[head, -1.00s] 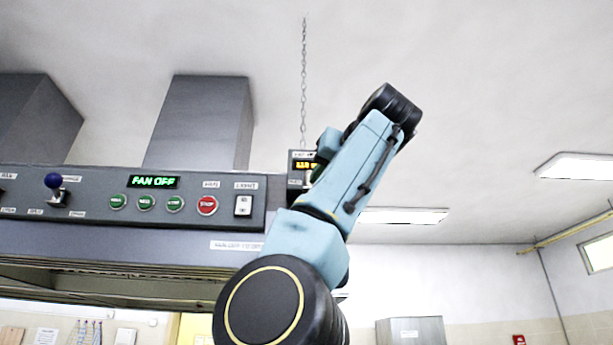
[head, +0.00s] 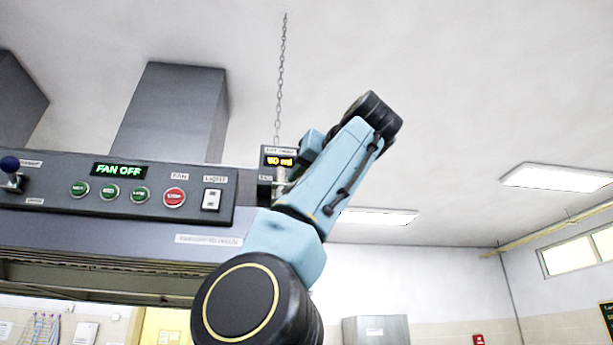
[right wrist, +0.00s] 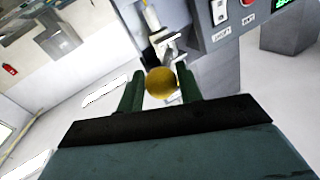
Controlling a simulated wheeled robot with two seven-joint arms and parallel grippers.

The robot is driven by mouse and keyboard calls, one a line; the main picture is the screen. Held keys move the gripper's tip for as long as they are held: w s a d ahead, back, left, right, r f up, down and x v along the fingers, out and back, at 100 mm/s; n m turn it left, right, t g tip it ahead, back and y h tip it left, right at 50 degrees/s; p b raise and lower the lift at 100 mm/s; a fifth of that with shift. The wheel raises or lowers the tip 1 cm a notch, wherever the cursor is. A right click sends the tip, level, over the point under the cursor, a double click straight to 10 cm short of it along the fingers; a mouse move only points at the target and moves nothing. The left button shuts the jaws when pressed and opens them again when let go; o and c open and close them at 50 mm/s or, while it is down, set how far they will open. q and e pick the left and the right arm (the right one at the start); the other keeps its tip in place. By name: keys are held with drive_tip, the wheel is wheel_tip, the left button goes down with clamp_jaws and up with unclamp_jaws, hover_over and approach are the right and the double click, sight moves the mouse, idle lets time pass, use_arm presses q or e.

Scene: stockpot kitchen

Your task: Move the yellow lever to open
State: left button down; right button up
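The yellow lever's round knob (right wrist: 161,83) shows in the right wrist view, at the end of a pale metal stem. My right gripper (right wrist: 161,90) is open, with one dark green finger on each side of the knob and a narrow gap visible at each side. Whether the fingers touch the knob deeper in cannot be told. In the head view my blue right arm covers the knob and most of the hand. A small control box with an orange display (head: 279,161) shows just left of the arm. My left gripper is in neither view.
A grey hood panel (head: 120,223) fills the left of the head view, with green buttons, a red stop button (head: 174,197), a light switch (head: 211,200) and a blue-knobbed lever (head: 10,165). A chain (head: 281,80) hangs above the control box. Right of my arm is open.

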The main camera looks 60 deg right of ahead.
drive_tip(key=shift+o, duration=1.4)
drive_tip(key=shift+d+f, duration=0.1)
drive_tip(key=shift+d, duration=0.15)
drive_tip(key=shift+a, duration=0.15)
drive_tip(key=shift+a, duration=0.1)
drive_tip(key=shift+s+a, duration=0.2)
drive_tip(key=shift+s, duration=0.1)
drive_tip(key=b+v, duration=0.3)
drive_tip(key=v, duration=0.9)
drive_tip(key=shift+s, duration=0.3)
